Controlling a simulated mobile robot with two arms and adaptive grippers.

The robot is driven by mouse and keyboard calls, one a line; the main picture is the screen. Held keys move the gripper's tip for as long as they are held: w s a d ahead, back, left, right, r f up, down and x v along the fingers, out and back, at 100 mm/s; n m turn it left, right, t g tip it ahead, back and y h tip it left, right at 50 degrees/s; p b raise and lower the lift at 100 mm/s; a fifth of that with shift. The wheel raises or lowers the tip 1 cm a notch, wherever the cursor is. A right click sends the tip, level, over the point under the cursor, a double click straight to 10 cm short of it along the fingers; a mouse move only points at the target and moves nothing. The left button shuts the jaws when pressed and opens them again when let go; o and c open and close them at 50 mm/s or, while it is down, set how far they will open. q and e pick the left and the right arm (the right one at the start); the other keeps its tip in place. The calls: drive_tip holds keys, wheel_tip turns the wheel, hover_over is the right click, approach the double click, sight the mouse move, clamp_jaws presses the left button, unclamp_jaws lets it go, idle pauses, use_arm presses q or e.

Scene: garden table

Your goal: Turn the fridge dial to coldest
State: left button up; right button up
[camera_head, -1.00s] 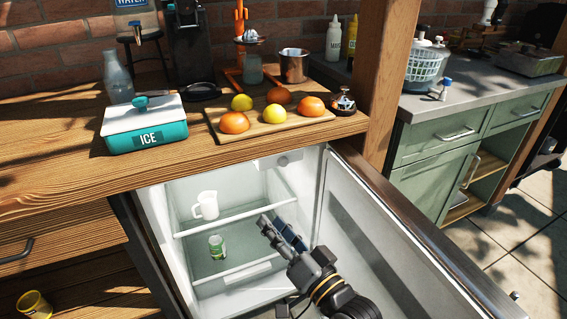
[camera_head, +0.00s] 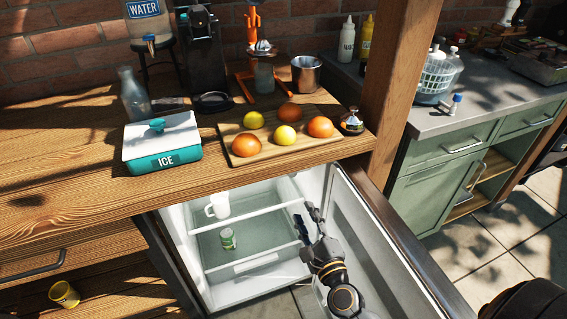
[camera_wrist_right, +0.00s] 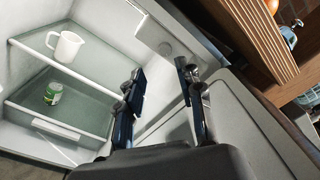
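The open fridge (camera_head: 262,286) stands under the wooden counter, its door (camera_head: 385,240) swung out to the right. In the right wrist view a small round grey knob, which looks like the dial (camera_wrist_right: 165,48), sits on the pale panel near the top of the fridge. The counter edge hides it in the head view. My right gripper (camera_head: 305,223) is at the fridge opening, right of the shelves. In the wrist view its two fingers (camera_wrist_right: 160,72) are spread, empty, with the dial a little beyond the tips. My left gripper is not in view.
A white jug (camera_head: 218,206) stands on the upper shelf (camera_head: 262,219) and a green can (camera_head: 228,238) below. The counter (camera_head: 60,190) overhangs the fridge, bearing an ice box (camera_head: 160,158) and a fruit board (camera_head: 238,158). The middle of the fridge is clear.

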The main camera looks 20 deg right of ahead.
drive_tip(key=d+m+h, duration=0.1)
drive_tip(key=d+m, duration=0.1)
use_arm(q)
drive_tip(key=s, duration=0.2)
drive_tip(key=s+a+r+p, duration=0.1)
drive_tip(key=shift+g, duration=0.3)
use_arm(e)
approach(293, 175)
drive_tip(key=shift+g, duration=0.3)
drive_tip(key=w, duration=0.5)
drive_tip(key=w+d, duration=0.1)
drive_tip(key=w, duration=0.2)
drive_tip(key=shift+r, duration=0.3)
clamp_jaws()
